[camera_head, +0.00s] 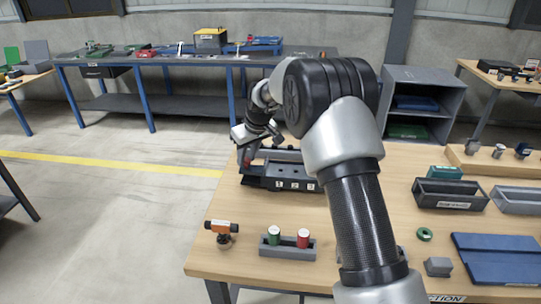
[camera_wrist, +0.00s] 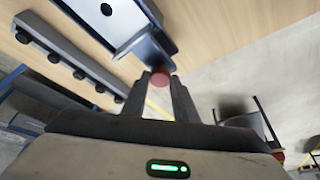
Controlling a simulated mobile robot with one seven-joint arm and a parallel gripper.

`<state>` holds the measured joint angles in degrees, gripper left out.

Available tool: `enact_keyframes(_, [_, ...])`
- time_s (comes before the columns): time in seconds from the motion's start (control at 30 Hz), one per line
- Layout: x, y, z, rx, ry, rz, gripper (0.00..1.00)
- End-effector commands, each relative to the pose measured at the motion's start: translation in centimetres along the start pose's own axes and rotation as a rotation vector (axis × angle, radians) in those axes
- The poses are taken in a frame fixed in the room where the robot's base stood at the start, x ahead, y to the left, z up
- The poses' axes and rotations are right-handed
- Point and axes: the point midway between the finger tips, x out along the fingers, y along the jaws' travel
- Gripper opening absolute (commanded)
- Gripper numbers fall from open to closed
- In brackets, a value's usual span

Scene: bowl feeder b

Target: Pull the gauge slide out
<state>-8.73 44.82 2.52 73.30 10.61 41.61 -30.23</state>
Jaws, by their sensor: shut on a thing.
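A dark gauge fixture (camera_head: 285,172) with numbered labels on its front stands near the left edge of the wooden table. A small red knob (camera_wrist: 160,79) is at the end of a metal slide, seen in the wrist view; the red also shows at the fixture's left end in the head view (camera_head: 247,161). My gripper (camera_head: 244,151) is at that left end, with its fingers on both sides of the knob and shut on it. In the wrist view, the fingers (camera_wrist: 160,85) hide part of the knob. How far the slide is out cannot be told.
A grey holder (camera_head: 288,249) with a green and a red cylinder and an orange-and-black tool (camera_head: 221,230) stand in front. Grey bins (camera_head: 450,196) and a blue tray (camera_head: 498,258) are at right.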

Motion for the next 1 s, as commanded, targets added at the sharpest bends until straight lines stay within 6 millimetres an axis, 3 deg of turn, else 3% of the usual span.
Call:
enact_keyframes(0.03, [0.2,-1.3,-1.1,-0.006,0.002,-0.006,0.0])
enact_keyframes(0.3, [1.4,-4.3,-3.9,-0.003,0.002,-0.004,0.0])
enact_keyframes(0.93, [2.0,-5.7,-5.1,-0.001,0.004,-0.005,0.0])
enact_keyframes(0.97, [2.0,-5.7,-5.1,-0.001,0.004,-0.006,0.28])
enact_keyframes(1.0, [2.0,-5.7,-5.1,-0.001,0.005,-0.005,0.34])
